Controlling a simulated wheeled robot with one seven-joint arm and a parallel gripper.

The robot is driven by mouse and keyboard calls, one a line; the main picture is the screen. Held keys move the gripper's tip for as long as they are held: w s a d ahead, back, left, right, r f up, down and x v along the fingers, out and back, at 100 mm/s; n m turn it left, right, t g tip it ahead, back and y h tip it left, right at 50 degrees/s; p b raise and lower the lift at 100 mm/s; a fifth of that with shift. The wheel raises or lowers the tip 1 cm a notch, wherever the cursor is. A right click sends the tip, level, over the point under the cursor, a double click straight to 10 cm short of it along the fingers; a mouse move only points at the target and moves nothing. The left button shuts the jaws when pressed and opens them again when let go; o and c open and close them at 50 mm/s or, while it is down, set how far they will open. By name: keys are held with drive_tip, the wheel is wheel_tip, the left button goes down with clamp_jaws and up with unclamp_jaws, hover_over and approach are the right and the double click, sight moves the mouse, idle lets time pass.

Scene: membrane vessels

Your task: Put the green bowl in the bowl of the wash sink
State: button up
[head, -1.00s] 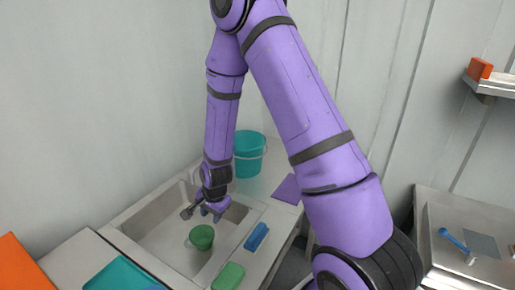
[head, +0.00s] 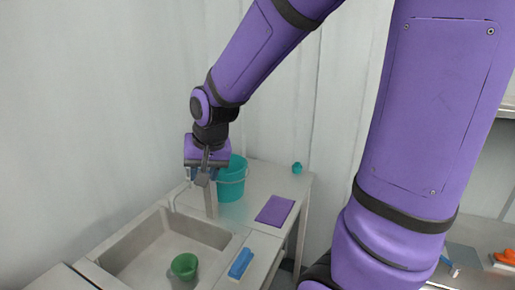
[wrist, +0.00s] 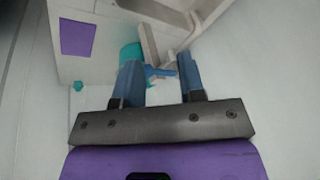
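The green bowl (head: 184,266) sits inside the basin of the wash sink (head: 128,243), toward its front right, in the head view. My gripper (head: 203,178) is raised above the far end of the sink, near the faucet and apart from the bowl. In the wrist view my gripper (wrist: 162,80) shows two blue fingers spread apart with nothing clearly held between them. The green bowl does not show in the wrist view.
A teal bucket (head: 232,180) stands behind the sink, close to my gripper. A purple cloth (head: 275,210) and a blue sponge (head: 240,263) lie on the counter to the right. A small teal object (head: 297,168) is at the counter's far corner.

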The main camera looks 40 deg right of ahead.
drive_tip(key=s+r+n, duration=0.2)
drive_tip(key=s+r, duration=0.3)
drive_tip(key=s, duration=0.3)
drive_tip(key=s+d+r+n+t, duration=0.1)
drive_tip(key=s+r+n, duration=0.2)
drive_tip(key=s+r, duration=0.3)
drive_tip(key=s, duration=0.2)
drive_tip(key=shift+s+d, duration=0.25)
drive_tip(key=shift+s, duration=0.15)
